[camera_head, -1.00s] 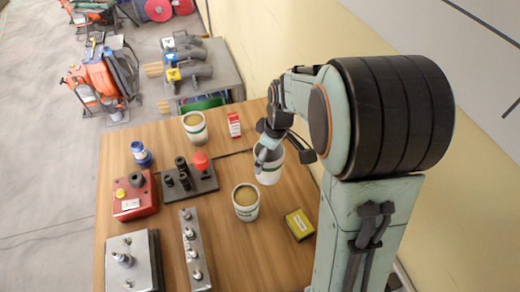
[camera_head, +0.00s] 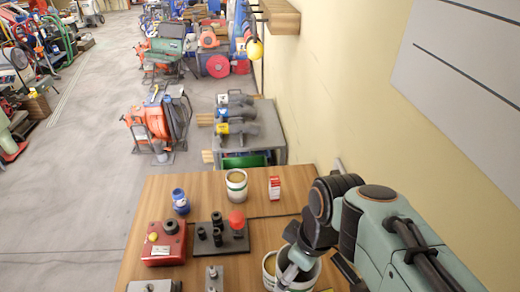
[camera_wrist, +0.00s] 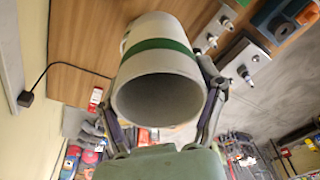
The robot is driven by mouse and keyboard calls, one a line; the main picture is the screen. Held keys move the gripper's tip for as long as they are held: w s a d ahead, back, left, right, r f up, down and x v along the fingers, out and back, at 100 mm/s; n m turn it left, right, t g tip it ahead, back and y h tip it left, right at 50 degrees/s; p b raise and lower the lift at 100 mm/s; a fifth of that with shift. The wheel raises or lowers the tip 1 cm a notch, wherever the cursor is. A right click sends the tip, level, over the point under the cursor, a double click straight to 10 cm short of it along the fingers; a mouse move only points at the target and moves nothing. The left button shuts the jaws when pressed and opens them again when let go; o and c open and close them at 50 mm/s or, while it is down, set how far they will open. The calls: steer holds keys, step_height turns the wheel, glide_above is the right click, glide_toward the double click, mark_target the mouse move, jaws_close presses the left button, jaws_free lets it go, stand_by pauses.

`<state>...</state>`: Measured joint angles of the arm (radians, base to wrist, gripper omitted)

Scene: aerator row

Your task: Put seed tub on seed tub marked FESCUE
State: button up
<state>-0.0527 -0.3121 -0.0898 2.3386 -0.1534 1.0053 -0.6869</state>
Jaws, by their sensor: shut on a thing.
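My gripper (camera_head: 296,272) is shut on a white seed tub (camera_head: 312,274) near the bottom edge of the head view. In the wrist view the held tub (camera_wrist: 158,75) has a green band and its round, dark, hollow end faces the camera; my gripper's fingers (camera_wrist: 164,105) are on both sides. I cannot read any tub's marking.
On the wooden table (camera_head: 150,215) are a red box (camera_head: 163,243), a blue bottle (camera_head: 180,203), a black fixture with a red knob (camera_head: 237,220) and a red-white carton (camera_head: 274,188). A metal block (camera_head: 213,278) lies near the front. The wall (camera_head: 370,120) is at right.

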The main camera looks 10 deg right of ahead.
steer(key=w, duration=0.1)
steer(key=w+f, duration=0.1)
steer(key=w, duration=0.1)
steer(key=w+f, duration=0.1)
steer(key=w, duration=0.1)
steer(key=shift+a+f, duration=0.2)
steer(key=shift+w+a+f, duration=0.1)
steer(key=shift+w+f, duration=0.75)
steer(key=shift+f, duration=0.65)
steer(key=shift+w+a+f, duration=0.1)
steer(key=shift+w+f, duration=0.75)
steer(key=shift+f, duration=0.6)
steer(key=shift+w+f, duration=0.85)
steer(key=shift+f, duration=0.65)
steer(key=shift+f, duration=0.1)
steer(key=o, duration=1.2)
steer(key=shift+f, duration=0.1)
